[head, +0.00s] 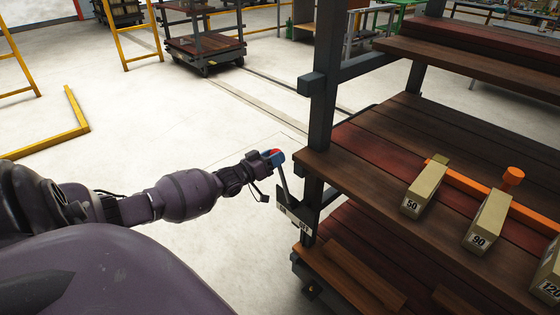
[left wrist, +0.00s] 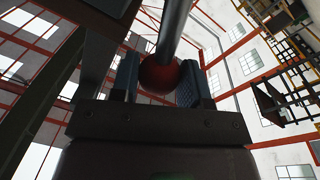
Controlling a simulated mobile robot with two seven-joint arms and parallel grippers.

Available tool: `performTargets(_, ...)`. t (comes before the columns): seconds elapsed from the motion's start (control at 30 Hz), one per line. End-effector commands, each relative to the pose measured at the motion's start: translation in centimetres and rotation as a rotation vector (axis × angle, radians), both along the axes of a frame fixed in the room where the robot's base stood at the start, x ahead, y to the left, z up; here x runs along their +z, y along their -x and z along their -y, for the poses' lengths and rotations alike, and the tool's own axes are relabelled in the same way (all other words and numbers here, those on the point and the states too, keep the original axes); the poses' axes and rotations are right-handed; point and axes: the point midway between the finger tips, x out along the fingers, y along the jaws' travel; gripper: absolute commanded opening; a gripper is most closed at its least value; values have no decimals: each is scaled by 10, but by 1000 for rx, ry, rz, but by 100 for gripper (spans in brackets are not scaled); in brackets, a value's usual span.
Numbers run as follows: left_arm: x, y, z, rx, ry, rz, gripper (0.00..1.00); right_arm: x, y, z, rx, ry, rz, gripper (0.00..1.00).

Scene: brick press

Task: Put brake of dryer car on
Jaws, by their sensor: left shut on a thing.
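The dryer car (head: 400,110) stands at the right of the head view, with wooden shelves on a dark metal frame. Its brake lever (head: 286,187) is a grey rod with a red ball knob, rising from a labelled plate (head: 292,217) on the car's near left corner. My left gripper (head: 275,156) is shut on the red knob. In the left wrist view the red knob (left wrist: 160,75) sits between the two blue finger pads, with the grey rod running up from it. The lever leans slightly in the head view. My right gripper is not in view.
Another car (head: 205,45) stands at the back. A yellow rail (head: 75,122) is on the left; the floor between is clear.

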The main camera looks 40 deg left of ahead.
Motion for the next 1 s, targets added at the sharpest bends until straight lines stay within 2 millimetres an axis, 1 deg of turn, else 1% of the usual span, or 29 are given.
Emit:
performTargets(0.03,-3,0,-1,0,8,-3,0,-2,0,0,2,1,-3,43)
performTargets(0.47,-2,0,-4,2,21,-5,0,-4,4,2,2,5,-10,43)
performTargets(0.5,-2,0,-4,2,21,-5,43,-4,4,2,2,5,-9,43)
performTargets(0.63,-2,0,-4,1,19,-4,63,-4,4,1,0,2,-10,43)
performTargets(0.67,-2,0,-4,2,19,-3,67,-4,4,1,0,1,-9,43)
performTargets(1.0,-2,3,-3,0,18,-2,67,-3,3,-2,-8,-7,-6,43)
